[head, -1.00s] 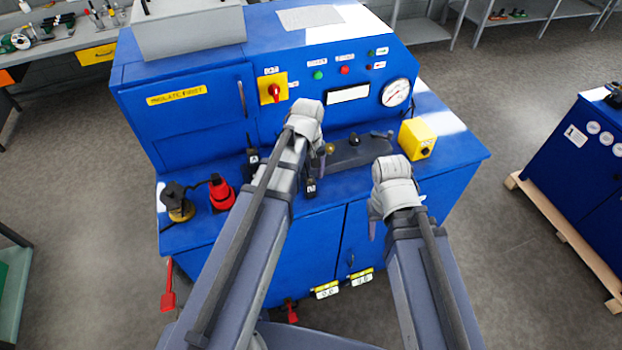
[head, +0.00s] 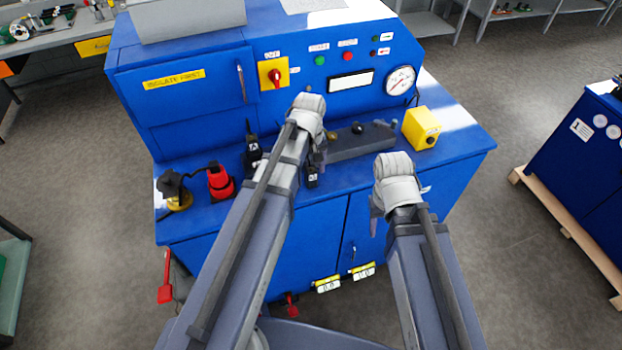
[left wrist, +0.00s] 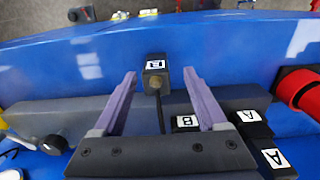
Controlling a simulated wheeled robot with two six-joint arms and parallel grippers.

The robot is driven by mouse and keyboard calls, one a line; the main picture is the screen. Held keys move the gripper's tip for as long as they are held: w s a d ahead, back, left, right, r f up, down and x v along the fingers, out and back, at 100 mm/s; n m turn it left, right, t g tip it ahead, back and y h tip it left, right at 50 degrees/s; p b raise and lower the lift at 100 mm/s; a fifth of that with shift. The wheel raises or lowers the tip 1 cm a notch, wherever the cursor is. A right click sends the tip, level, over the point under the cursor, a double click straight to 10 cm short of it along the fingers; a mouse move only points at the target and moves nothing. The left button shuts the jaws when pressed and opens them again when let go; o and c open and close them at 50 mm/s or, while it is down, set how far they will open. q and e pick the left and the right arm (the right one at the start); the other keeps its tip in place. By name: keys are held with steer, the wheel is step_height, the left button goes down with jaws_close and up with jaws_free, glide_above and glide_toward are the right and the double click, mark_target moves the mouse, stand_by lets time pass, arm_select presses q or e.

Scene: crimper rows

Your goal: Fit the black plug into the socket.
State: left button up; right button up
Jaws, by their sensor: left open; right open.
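A small black plug (left wrist: 155,72) with a white letter label stands between the fingers of my left gripper (left wrist: 159,76) in the left wrist view, with clear gaps on both sides. A thin dark cord runs from it. In the head view the black plug (head: 312,178) is beside my left gripper (head: 319,153), whose fingers are mostly hidden by the arm. A black block labelled B (left wrist: 187,122) and black blocks labelled A (left wrist: 250,117) are nearby; I cannot tell which is the socket. My left gripper is open. My right gripper (head: 375,214) is open and empty before the cabinet front.
A dark grey bar (head: 360,141) with knobs lies on the blue bench. A yellow box (head: 421,127) is at its right. A red and black part (head: 220,182) and a black and brass part (head: 175,194) stand at left. The upright panel (head: 330,65) blocks the back.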

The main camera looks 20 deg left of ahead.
mark_target(311, 176)
arm_select(q)
steer(key=f+b, duration=0.3)
steer(key=f, duration=0.1)
steer(key=shift+w+d, duration=0.1)
steer(key=shift+w, duration=0.15)
steer(key=shift+r, duration=0.1)
jaws_close()
stand_by(0.4)
